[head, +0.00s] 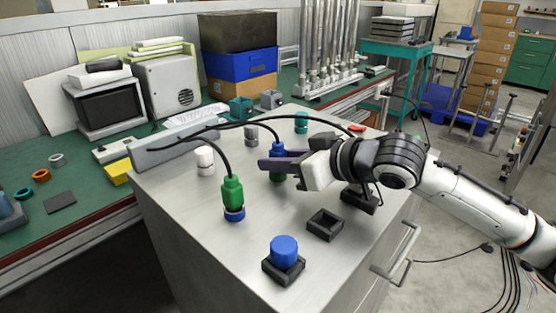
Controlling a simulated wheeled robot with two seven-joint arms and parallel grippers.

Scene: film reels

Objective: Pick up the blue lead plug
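The blue lead plug (278,148) stands upright on the cabinet top, with a black cable running from its top to the left. A green piece (277,178) shows directly below it. My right gripper (282,161) reaches in from the right at the plug's height. Its dark purple near finger crosses in front of the plug and hides its lower part. The far finger is mostly hidden, so I cannot tell whether the fingers touch or clamp the plug. My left gripper is not in view.
A green lead plug (232,192) stands on a blue base to the left. A white cylinder (205,160), a grey one (251,136) and a teal one (301,122) stand nearby. In front are a blue cylinder (284,249) in a black holder and an empty black holder (325,225).

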